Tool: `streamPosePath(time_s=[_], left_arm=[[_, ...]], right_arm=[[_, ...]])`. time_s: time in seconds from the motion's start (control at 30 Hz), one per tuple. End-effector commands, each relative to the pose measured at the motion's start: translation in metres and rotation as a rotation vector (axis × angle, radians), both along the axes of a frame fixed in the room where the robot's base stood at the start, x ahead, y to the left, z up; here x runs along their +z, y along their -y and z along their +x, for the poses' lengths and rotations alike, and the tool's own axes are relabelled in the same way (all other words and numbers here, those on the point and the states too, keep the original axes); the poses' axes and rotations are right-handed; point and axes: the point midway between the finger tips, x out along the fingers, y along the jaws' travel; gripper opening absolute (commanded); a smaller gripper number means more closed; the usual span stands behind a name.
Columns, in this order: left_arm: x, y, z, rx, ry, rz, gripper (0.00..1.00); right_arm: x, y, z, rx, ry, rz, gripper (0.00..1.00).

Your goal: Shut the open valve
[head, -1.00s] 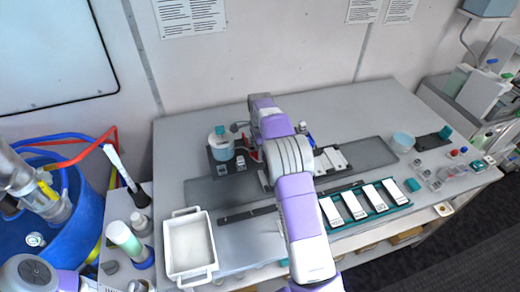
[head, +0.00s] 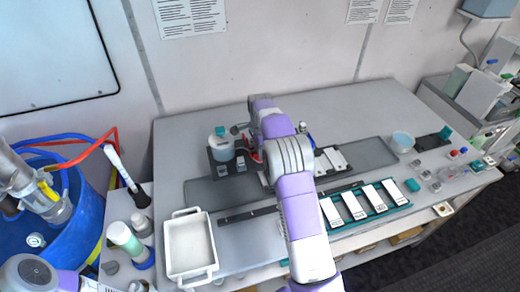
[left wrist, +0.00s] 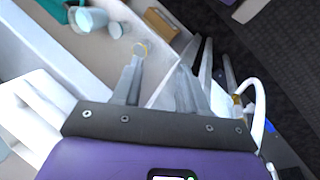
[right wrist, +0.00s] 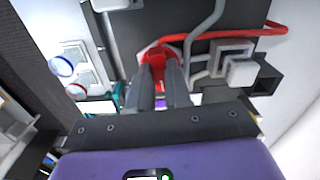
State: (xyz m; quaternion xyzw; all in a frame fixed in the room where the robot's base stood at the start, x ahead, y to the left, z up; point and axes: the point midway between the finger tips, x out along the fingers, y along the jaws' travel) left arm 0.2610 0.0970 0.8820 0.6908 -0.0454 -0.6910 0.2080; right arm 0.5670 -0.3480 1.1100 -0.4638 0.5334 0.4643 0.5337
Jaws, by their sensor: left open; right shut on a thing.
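A red valve handle (right wrist: 158,54) shows between the fingers of my right gripper (right wrist: 164,72) in the right wrist view. The gripper is shut on it, and the fingers hide part of it. In the head view, a little of the red handle (head: 255,156) shows beside my right arm, which hides most of the valve and the gripper. My left gripper (left wrist: 160,75) is open and empty in the left wrist view, away from the valve. I cannot tell the handle's exact angle.
A dark unit with a white tank (head: 220,142) stands left of my right arm. A white tray (head: 190,246) lies at the table's front left. A teal rack (head: 364,203) with white blocks lies at the front right. A blue drum (head: 75,220) stands at the left.

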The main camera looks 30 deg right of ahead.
Motion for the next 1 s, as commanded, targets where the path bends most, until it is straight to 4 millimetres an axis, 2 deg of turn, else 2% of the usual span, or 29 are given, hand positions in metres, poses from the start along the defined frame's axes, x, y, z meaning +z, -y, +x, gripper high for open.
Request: streamPosePath(time_s=[0.4, 1.0], left_arm=[[0.015, 0.000, 0.000, 0.000, 0.000, 0.000, 0.43], [0.025, 0.000, 0.000, 0.000, 0.000, 0.000, 0.43]], right_arm=[[0.002, 0.001, 0.000, 0.353, 0.000, 0.000, 0.00], [0.001, 0.001, 0.000, 0.923, 0.002, -0.001, 0.00]])
